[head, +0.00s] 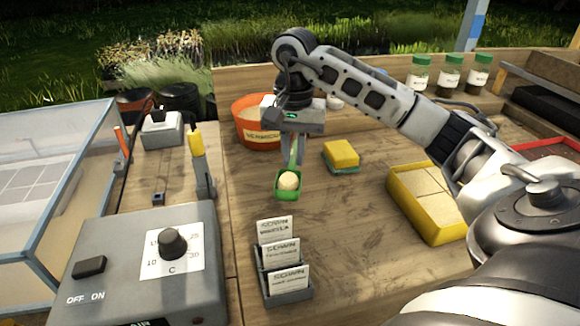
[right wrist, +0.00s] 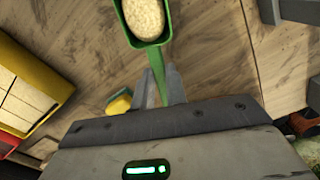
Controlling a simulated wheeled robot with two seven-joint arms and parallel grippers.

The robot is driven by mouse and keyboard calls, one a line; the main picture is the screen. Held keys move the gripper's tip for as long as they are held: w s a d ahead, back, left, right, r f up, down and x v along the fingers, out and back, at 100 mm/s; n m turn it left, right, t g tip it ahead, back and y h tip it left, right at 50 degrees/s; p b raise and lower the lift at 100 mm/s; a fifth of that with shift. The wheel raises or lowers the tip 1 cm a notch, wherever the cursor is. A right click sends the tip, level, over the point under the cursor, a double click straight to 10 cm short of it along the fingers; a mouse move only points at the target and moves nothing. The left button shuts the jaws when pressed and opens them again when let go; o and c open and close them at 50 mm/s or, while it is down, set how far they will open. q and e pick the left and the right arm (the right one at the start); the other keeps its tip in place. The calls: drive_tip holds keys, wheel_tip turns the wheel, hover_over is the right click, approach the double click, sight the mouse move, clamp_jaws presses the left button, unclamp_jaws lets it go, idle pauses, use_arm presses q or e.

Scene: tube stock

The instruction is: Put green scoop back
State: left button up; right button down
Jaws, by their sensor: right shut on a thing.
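The green scoop (head: 287,190) is held by its handle in my right gripper (head: 294,160), above the wooden table. Its bowl carries a pale, grainy heap. In the right wrist view the scoop (right wrist: 164,40) shows at the top, with its handle between the two fingers of my right gripper (right wrist: 160,88). An orange tub (head: 250,132) labelled with a word starting "VERMICU" stands just behind the gripper, partly hidden by it. My left gripper is not in view.
A yellow sponge (head: 341,154) lies right of the scoop. A yellow tray (head: 402,205) with pale blocks is further right. A label holder (head: 290,295) stands in front. A grey control box (head: 125,235) is at the left. Green-capped jars (head: 450,73) stand at the back right.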

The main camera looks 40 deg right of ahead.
sight(290, 168)
drive_tip(key=shift+w+d+f, duration=0.2)
drive_tip(key=shift+w+f, duration=0.35)
drive_tip(key=shift+f, duration=0.1)
drive_tip(key=shift+w+d+f, duration=0.1)
drive_tip(key=shift+w+f, duration=0.05)
drive_tip(key=shift+f, duration=0.8)
drive_tip(key=shift+w+f, duration=0.1)
drive_tip(key=shift+f, duration=0.8)
drive_tip(key=shift+f, duration=0.15)
drive_tip(key=c, duration=1.4)
unclamp_jaws()
drive_tip(key=shift+c, duration=0.2)
wheel_tip(290, 168, up, 12)
drive_tip(key=p, duration=0.1)
drive_tip(key=shift+p, duration=0.4)
